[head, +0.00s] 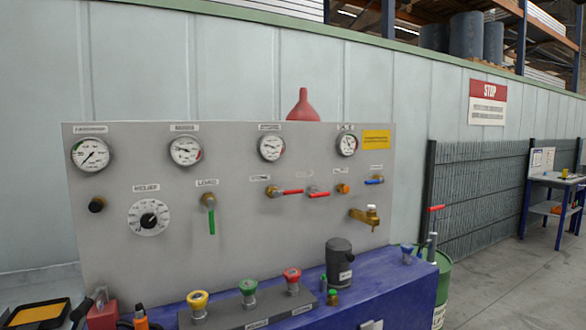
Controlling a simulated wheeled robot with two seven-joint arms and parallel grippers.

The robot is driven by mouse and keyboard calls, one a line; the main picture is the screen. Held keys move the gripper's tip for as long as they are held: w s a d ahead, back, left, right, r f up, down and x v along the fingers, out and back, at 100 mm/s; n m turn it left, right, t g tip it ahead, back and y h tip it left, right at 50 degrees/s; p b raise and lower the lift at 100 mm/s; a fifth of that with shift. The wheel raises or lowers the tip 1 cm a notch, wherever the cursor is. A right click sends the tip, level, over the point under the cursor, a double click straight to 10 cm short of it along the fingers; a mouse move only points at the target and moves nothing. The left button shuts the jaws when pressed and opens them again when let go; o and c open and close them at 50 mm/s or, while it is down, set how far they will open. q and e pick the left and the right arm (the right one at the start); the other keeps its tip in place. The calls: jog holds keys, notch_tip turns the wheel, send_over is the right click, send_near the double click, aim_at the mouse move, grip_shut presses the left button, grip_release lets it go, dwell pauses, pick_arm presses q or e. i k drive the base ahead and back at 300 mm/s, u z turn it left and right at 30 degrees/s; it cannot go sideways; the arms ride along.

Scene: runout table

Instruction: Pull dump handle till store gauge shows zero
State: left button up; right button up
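A grey upright panel (240,240) carries several round white gauges in a top row. The far-left gauge (90,154) has its needle toward lower left. The second gauge (186,151), third gauge (272,148) and far-right gauge (347,145) have needles off that position. Their labels are too blurred to tell which is the store gauge. A green lever (212,221) hangs down. Two red levers, one left (292,191) and one right (319,195), and a blue lever (374,181) lie roughly level. I cannot tell which is the dump handle. Neither gripper is in view.
A large dial (148,217) and a brass tap (367,216) are on the panel. Yellow, green and red knobs, including the green one (248,288), and a dark canister (339,264) stand on the blue bench (395,287). A red funnel (303,106) shows above the panel.

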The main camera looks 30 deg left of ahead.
aim_at(315, 194)
jog(key=z, duration=0.5)
jog(key=k, duration=0.65)
jog(key=z, duration=0.65)
jog(key=i, duration=1.75)
jog(key=u, duration=0.35)
jog(key=i, duration=1.55)
jog(key=u, duration=1.7)
jog(key=i, duration=1)
jog(key=u, duration=1.05)
jog(key=i, duration=0.15)
jog(key=u, duration=0.05)
